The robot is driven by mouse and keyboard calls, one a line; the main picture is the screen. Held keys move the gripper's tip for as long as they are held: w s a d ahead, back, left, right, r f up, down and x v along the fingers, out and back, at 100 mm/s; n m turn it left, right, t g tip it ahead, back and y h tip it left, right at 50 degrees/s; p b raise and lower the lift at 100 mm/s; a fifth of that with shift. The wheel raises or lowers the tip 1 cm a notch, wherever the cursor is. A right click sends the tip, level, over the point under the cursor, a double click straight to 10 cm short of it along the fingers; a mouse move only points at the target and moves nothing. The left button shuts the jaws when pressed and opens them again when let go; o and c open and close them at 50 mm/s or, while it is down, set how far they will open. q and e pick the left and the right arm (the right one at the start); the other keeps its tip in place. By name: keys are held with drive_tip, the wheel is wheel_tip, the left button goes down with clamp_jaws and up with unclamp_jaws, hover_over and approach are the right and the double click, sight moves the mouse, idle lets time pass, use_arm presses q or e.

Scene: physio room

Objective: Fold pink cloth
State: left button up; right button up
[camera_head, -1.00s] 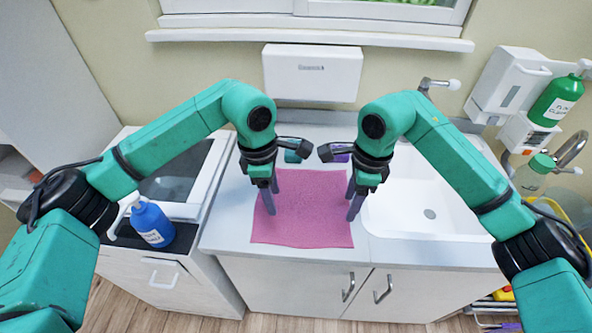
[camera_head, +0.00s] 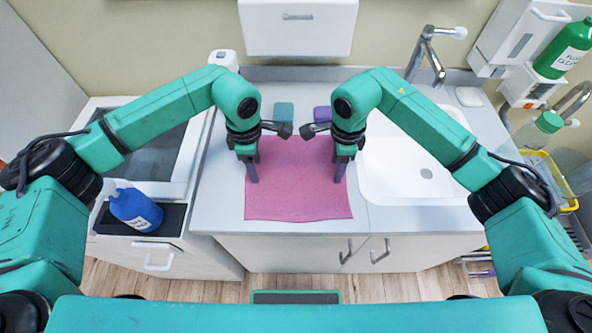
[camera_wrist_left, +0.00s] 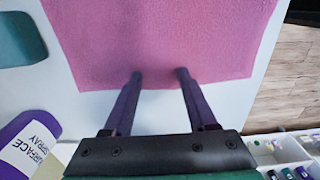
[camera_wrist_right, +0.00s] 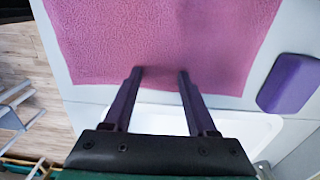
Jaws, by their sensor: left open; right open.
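The pink cloth (camera_head: 298,190) lies flat and spread out on the pale counter, left of the sink. My left gripper (camera_head: 252,178) is open at the cloth's left edge. In the left wrist view its two fingertips (camera_wrist_left: 160,76) are apart over the cloth's border (camera_wrist_left: 165,40). My right gripper (camera_head: 341,174) is open at the cloth's right edge. In the right wrist view its fingertips (camera_wrist_right: 160,74) are apart over that border of the cloth (camera_wrist_right: 160,35). I cannot tell whether the fingertips touch the cloth. Nothing is between either pair of fingers.
A teal block (camera_head: 284,112) and a purple block (camera_head: 322,115) lie behind the cloth. The white sink (camera_head: 410,185) is close on the right. The counter's front edge is just before the cloth.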

use_arm(q)
drive_tip(key=shift+s, duration=0.2)
use_arm(e)
drive_tip(key=shift+s, duration=0.15)
use_arm(q)
drive_tip(key=shift+f+b, duration=0.2)
drive_tip(key=shift+b, duration=0.15)
use_arm(e)
drive_tip(key=shift+s+f, duration=0.1)
drive_tip(key=shift+f, duration=0.2)
use_arm(q)
drive_tip(key=shift+r, duration=0.1)
use_arm(e)
drive_tip(key=shift+r, duration=0.15)
use_arm(q)
clamp_jaws()
use_arm(e)
clamp_jaws()
